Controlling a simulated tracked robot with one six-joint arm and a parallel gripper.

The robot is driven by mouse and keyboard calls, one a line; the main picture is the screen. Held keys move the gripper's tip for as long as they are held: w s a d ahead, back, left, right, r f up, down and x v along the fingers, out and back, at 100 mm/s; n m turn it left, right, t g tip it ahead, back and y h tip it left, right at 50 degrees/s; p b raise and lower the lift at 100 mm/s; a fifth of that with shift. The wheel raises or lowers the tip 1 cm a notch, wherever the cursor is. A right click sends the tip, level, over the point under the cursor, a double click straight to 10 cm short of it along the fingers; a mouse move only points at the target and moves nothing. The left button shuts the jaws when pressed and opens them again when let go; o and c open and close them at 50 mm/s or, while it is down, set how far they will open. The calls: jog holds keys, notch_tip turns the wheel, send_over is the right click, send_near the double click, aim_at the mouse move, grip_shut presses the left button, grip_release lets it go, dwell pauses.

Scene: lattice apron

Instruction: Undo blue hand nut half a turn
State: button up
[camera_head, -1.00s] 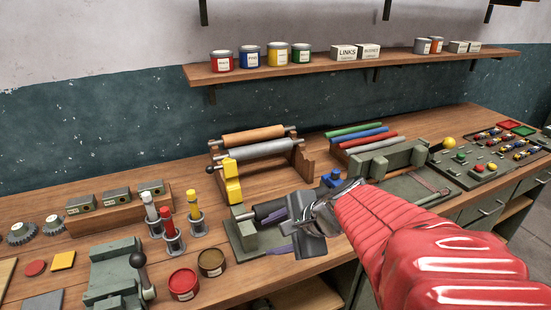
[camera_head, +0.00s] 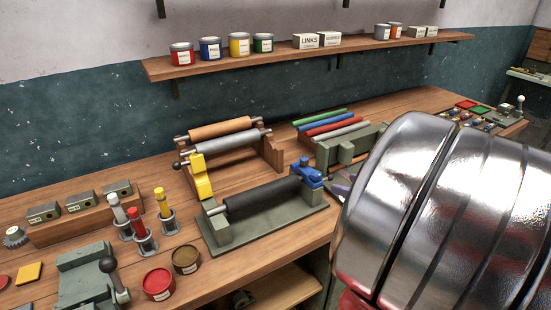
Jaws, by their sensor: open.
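The blue hand nut (camera_head: 309,173) sits at the right end of a black roller (camera_head: 262,195). The roller lies across a grey-green stand (camera_head: 225,233) near the bench's front edge. My gripper (camera_head: 340,184) is mostly hidden behind my large shiny metal arm link; only a bit of its purple finger shows, to the right of the blue nut and apart from it in the picture. It is open, and nothing is seen held in it.
A yellow clamp (camera_head: 201,178) stands by a wooden rack with orange and grey rollers (camera_head: 222,128). Coloured rods (camera_head: 333,125) lie behind the nut. Red (camera_head: 158,284) and brown (camera_head: 186,259) tins stand at the front left. My arm covers the right side of the bench.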

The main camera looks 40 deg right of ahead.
aim_at(318, 174)
jog(key=shift+s+d+r+m, duration=0.1)
jog(key=shift+s+d+m, duration=0.35)
jog(key=shift+d, duration=0.15)
jog(key=shift+h, duration=0.3)
jog(key=x, duration=1.4)
jog(key=shift+a+r, duration=0.15)
jog(key=shift+r, duration=0.05)
jog(key=shift+c, duration=0.3)
jog(key=c, duration=1)
